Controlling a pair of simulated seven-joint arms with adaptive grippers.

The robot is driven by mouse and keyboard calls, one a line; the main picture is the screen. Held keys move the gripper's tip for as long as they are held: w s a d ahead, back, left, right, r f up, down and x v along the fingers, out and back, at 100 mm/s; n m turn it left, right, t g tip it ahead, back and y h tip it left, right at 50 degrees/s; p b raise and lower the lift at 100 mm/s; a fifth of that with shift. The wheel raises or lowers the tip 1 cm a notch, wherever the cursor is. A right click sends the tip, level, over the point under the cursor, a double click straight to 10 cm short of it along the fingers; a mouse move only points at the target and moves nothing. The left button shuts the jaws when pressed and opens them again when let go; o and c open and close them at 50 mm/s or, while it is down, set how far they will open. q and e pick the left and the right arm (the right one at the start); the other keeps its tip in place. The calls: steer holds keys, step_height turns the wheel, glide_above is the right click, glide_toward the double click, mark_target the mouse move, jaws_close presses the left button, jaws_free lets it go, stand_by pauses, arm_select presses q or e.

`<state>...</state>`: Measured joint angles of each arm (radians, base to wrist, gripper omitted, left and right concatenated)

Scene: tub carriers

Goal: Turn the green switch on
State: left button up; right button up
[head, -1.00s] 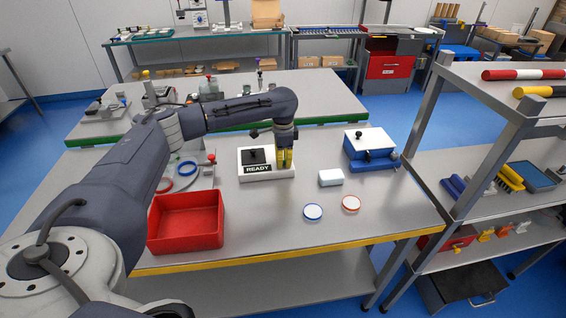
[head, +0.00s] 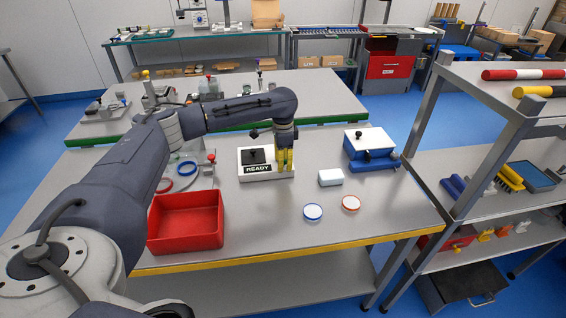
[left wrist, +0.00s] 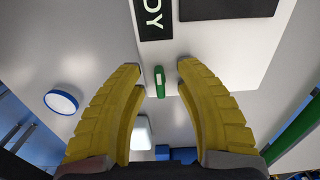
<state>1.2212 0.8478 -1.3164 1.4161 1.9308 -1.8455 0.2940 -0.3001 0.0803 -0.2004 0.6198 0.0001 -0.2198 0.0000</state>
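The green switch (left wrist: 160,82) is a small green lever on the white box (head: 262,177) with the black READY label. In the left wrist view it sits between and just beyond my two yellow fingertips, apart from both. My left gripper is open, also in the left wrist view (left wrist: 158,70), with nothing held. I cannot tell whether the switch is on or off. My right gripper is out of view.
A red bin (head: 186,222) stands left on the table. A white block (head: 331,178), a blue-rimmed disc (head: 313,212) and an orange-rimmed disc (head: 351,203) lie right of the box. A blue fixture (head: 370,149) stands behind them. The front middle is clear.

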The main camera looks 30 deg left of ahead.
arm_select(q)
steer(key=shift+r, duration=0.1)
step_height(320, 180, up, 12)
stand_by(0.5)
stand_by(0.4)
